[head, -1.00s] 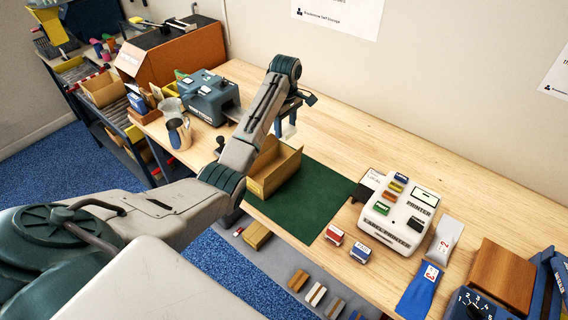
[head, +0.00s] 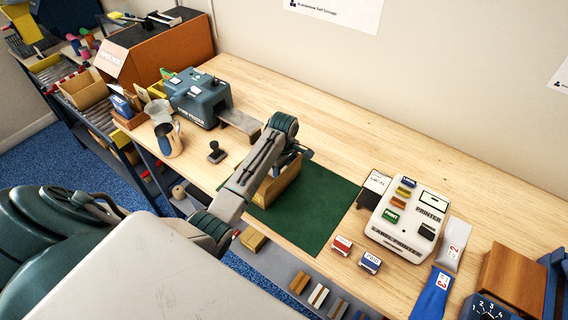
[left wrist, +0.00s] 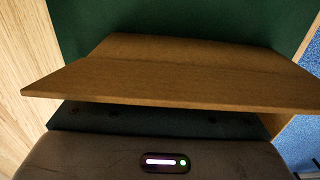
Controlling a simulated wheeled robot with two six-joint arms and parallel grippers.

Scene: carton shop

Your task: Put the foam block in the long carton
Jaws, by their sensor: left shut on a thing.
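The brown cardboard carton (head: 279,187) stands open on the green mat (head: 325,200). My left gripper (head: 288,166) reaches down at the carton's back side, its fingertips hidden behind the arm and the cardboard. In the left wrist view a wide cardboard panel of the carton (left wrist: 170,75) lies across the front of the gripper and hides the fingers. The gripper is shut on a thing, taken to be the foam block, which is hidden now. My right gripper is not in view.
A blue-grey press (head: 199,98) with a grey plate stands behind left, with a dark stamp (head: 216,152) and a metal jug (head: 168,138) nearby. A label printer (head: 407,218) and two small boxes (head: 342,245) are to the right. The mat's right half is clear.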

